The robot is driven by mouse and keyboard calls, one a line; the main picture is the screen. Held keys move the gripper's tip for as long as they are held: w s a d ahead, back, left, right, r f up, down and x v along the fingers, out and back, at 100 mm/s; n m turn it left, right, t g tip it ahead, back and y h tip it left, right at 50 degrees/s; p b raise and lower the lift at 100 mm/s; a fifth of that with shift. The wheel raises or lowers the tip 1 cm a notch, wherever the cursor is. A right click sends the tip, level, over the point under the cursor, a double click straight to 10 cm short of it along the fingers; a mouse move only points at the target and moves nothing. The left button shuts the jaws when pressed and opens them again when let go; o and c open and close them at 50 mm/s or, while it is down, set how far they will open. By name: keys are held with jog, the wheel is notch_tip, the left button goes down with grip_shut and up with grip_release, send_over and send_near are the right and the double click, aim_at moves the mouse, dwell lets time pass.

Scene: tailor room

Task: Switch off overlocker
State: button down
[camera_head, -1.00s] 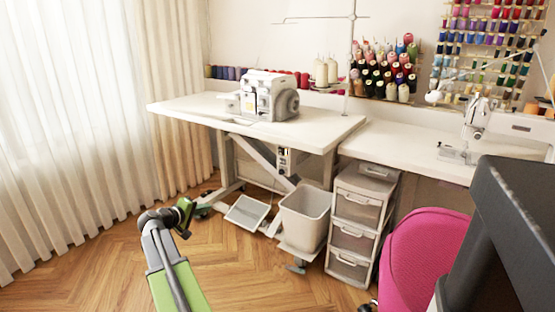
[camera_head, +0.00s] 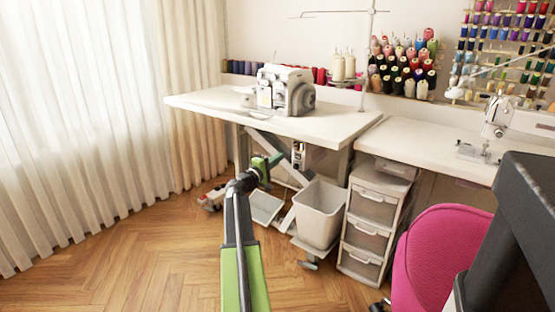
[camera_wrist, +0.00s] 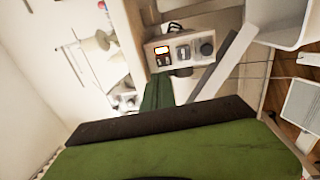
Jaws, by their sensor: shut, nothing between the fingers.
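The white overlocker (camera_head: 285,90) stands on the left table (camera_head: 335,126). Its switch box (camera_head: 298,155) hangs under the tabletop, by the table leg. My green gripper (camera_head: 276,160) is shut and empty, a little to the left of the box in the head view. In the wrist view my gripper (camera_wrist: 158,88) points toward the box and appears apart from it. The exact gap is hard to tell.
A grey bin (camera_head: 319,215) and a drawer unit (camera_head: 372,215) stand right of the switch box. A foot pedal (camera_head: 266,208) lies on the floor below. A pink chair (camera_head: 432,250) is at the right. The wooden floor at left is clear.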

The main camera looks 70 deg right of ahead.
aim_at(296, 145)
jog(key=p+x, duration=0.1)
jog(key=x, duration=0.9)
